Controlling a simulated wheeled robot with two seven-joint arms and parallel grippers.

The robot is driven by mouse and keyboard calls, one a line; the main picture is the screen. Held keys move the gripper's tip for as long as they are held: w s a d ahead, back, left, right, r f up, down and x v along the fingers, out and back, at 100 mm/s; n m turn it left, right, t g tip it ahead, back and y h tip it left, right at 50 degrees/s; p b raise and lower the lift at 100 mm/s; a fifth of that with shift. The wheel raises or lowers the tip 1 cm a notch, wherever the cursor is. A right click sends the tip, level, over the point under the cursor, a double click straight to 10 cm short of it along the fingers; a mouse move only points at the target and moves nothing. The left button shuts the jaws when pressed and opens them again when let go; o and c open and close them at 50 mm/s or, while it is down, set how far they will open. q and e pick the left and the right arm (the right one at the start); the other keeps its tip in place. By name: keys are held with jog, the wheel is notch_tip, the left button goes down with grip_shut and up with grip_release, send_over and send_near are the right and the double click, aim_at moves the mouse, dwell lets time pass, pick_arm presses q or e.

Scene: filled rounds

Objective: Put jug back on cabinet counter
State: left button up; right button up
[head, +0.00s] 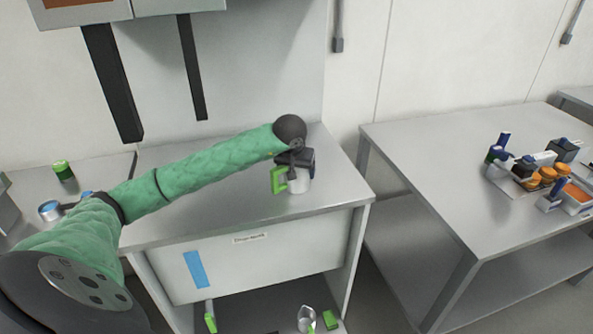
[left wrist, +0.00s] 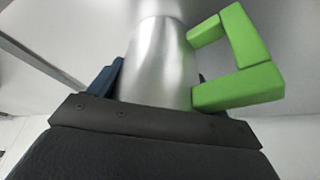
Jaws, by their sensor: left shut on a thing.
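The jug (head: 299,183) is a metal cylinder with a square green handle. In the head view it is at the right end of the cabinet counter (head: 237,201), upright. I cannot tell whether its base touches the counter. My left gripper (head: 296,162) is shut on the jug's body from above and behind, and covers its upper part. In the left wrist view the jug (left wrist: 157,65) stands between the fingers, with the green handle to the right. My right gripper is in neither view.
A steel table (head: 415,160) stands to the right, with a tray of orange items (head: 545,176) and blue-black objects. A green-topped can (head: 63,171) and a blue-topped can (head: 50,210) are at the left.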

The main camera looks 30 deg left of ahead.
pick_arm(q)
jog(key=o, duration=1.5)
jog(key=shift+c, duration=0.2)
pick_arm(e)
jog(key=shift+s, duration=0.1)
pick_arm(q)
jog(key=shift+r, duration=0.15)
jog(key=shift+r, duration=0.2)
jog(key=shift+s+r, duration=0.15)
jog(key=shift+r, duration=0.1)
jog(key=shift+b+v, duration=0.4)
jog(key=shift+v, duration=0.5)
jog(key=b+v, duration=0.2)
jog(key=v, duration=0.7)
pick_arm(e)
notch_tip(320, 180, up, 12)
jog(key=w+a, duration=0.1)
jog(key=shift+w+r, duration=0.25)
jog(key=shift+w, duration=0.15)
